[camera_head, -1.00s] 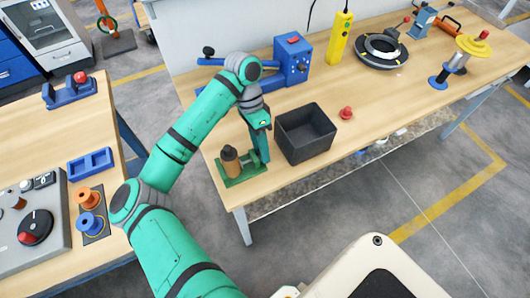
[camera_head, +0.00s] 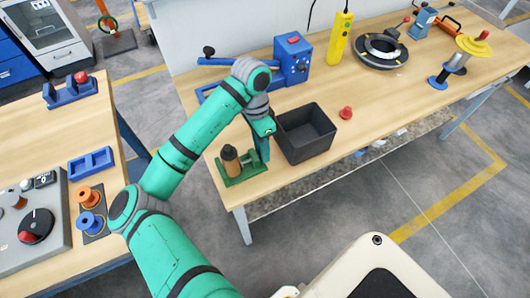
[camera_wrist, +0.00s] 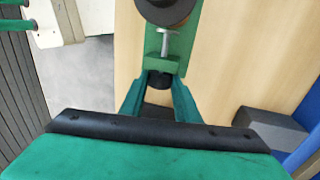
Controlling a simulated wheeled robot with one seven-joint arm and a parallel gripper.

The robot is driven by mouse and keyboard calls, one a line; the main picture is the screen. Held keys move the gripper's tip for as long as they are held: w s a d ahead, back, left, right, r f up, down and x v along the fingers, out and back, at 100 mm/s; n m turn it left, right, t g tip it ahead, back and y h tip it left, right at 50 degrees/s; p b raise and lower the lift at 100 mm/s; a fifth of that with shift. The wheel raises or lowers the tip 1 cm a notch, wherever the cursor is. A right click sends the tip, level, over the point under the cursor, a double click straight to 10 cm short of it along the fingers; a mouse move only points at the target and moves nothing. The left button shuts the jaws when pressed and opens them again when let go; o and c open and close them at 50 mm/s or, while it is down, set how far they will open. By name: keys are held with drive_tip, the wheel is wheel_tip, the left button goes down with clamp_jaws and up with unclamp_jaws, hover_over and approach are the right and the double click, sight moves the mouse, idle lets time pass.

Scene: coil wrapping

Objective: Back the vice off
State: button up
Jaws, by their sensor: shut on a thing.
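The small green vice (camera_head: 250,177) sits at the near left corner of the right workbench, with a brown, dark-topped cylinder (camera_head: 230,160) upright on it. In the wrist view the green vice (camera_wrist: 163,63) has a silver screw (camera_wrist: 165,42) reaching toward a dark round top (camera_wrist: 165,10). My gripper (camera_wrist: 158,88) is at the outer end of this screw, its green fingers on either side of a black knob (camera_wrist: 158,79) and shut on it. In the head view my gripper (camera_head: 264,152) is at the vice's right end, partly hidden by my wrist.
A black open bin (camera_head: 308,133) stands close to the right of my gripper. A red knob-like piece (camera_head: 346,113) lies beyond it. A blue machine (camera_head: 293,60) with a long lever stands behind my arm. The left table (camera_head: 120,205) holds spools and a control panel.

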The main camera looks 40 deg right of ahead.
drive_tip(key=shift+s+a+t, duration=0.1)
drive_tip(key=shift+s+t, duration=0.05)
drive_tip(key=shift+t, duration=0.85)
drive_tip(key=t, duration=0.1)
drive_tip(key=t+h, duration=0.1)
drive_tip(key=shift+s+a+t, duration=0.1)
drive_tip(key=shift+s+t, duration=0.25)
drive_tip(key=shift+t, duration=0.45)
